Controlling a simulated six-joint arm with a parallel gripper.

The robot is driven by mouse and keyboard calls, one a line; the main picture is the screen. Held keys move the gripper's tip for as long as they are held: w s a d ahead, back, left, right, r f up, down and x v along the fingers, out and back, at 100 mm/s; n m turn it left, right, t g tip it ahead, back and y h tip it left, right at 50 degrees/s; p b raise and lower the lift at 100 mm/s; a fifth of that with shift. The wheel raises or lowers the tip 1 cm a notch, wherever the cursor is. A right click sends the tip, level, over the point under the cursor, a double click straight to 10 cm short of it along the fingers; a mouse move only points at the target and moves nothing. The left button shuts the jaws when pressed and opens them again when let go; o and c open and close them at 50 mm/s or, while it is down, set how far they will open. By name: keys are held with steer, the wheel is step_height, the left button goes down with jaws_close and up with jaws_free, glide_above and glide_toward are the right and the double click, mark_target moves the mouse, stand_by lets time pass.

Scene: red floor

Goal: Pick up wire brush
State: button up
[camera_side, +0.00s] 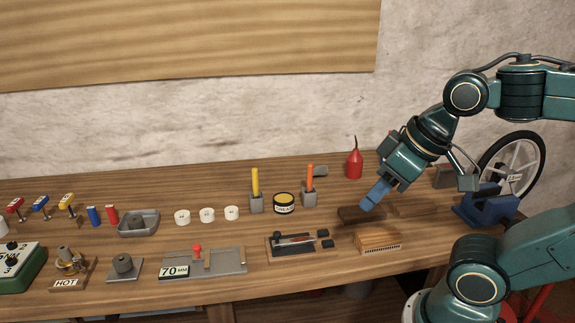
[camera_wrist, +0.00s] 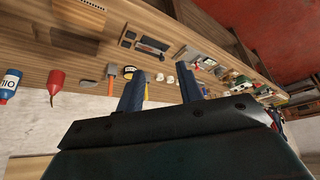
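A tan wooden block with a ridged, bristle-like front edge (camera_side: 379,241) lies on the bench in the side view; it looks like the wire brush, but its bristles are too small to be sure. A similar tan block (camera_wrist: 78,15) shows at the upper left of the wrist view. My gripper (camera_side: 374,200) is above the bench, behind and slightly left of that block, pointing down and left. In the wrist view its two blue fingers (camera_wrist: 160,92) stand apart with nothing held between them. A dark brown patch (camera_side: 361,215) lies just below the fingertips.
A red oil can (camera_side: 354,164) stands behind the gripper, with a blue vise (camera_side: 487,207) to its right. A yellow-labelled tin (camera_side: 284,203) and orange-handled tool (camera_side: 310,180) stand further back.

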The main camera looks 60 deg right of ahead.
steer(key=shift+o, duration=0.5)
steer(key=w+d+r+m+g, duration=0.1)
steer(key=w+d+r+m, duration=0.1)
steer(key=w+d+m, duration=0.4)
steer(key=w+d+r+m+g, duration=0.2)
steer(key=w+r+m, duration=0.15)
steer(key=w, duration=0.55)
steer(key=w+d+f+m+g, duration=0.1)
steer(key=w+d+f+m, duration=0.3)
steer(key=d, duration=0.3)
steer(key=w+d+f+m+g, duration=0.1)
steer(key=w+d+f+m, duration=0.2)
steer(key=w+d+m, duration=0.3)
steer(key=w+d, duration=0.1)
steer(key=d, duration=0.1)
steer(key=shift+w+d+f+g, duration=0.2)
steer(key=shift+d+f+g, duration=0.1)
steer(key=shift+f, duration=0.1)
steer(key=shift+f, duration=0.1)
